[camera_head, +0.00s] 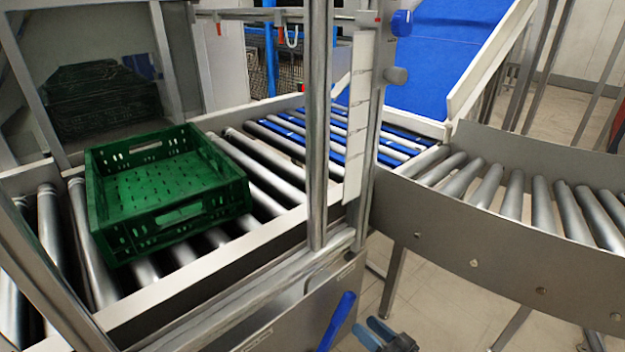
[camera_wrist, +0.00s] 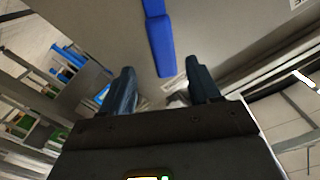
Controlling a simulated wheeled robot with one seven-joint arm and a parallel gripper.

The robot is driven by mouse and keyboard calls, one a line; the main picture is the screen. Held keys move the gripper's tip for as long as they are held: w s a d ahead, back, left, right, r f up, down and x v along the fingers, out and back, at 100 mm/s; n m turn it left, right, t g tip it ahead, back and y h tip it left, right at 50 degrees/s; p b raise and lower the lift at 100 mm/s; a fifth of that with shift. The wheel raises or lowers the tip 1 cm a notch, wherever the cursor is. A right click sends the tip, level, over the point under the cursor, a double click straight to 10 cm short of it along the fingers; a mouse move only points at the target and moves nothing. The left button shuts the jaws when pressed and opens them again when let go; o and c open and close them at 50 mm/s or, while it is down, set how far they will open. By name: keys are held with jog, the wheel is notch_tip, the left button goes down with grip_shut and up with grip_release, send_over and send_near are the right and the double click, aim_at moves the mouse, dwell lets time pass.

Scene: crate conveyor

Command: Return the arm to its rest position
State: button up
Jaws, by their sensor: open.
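My gripper (camera_head: 378,334) shows at the bottom edge of the head view, low in front of the conveyor's metal side. Its two blue-grey fingers also show in the wrist view (camera_wrist: 161,80), apart and with nothing between them. The rest of my arm is out of the head view. A blue handle (camera_head: 337,321) on the conveyor's front panel is just left of the gripper. In the wrist view the blue handle (camera_wrist: 160,40) lies beyond the fingertips, and I cannot tell the gap exactly.
A green crate (camera_head: 165,190), seemingly empty, sits on the roller conveyor (camera_head: 265,175) at left. A metal post (camera_head: 318,130) stands in front of the rollers. A curved roller conveyor (camera_head: 500,225) extends right. Tiled floor (camera_head: 450,310) is open below it.

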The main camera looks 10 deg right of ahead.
jog(key=s+a+r+m+t+h, duration=0.1)
jog(key=s+r+h, duration=0.25)
jog(key=s, duration=0.85)
jog(key=s+a+r+m+t+h, duration=0.1)
jog(key=s+a+r+t+h, duration=0.2)
jog(key=s, duration=1)
jog(key=s+d+r+g+h, duration=0.1)
jog(key=s+d+r+g, duration=0.1)
jog(key=s+r, duration=0.7)
jog(key=s+d+r+n+g+h, duration=0.1)
jog(key=s+d+r+g+h, duration=0.1)
jog(key=s+r, duration=0.6)
notch_tip(320, 180, up, 5)
jog(key=shift+s+d+f, duration=0.15)
jog(key=shift+s+d, duration=0.2)
jog(key=shift+d, duration=0.5)
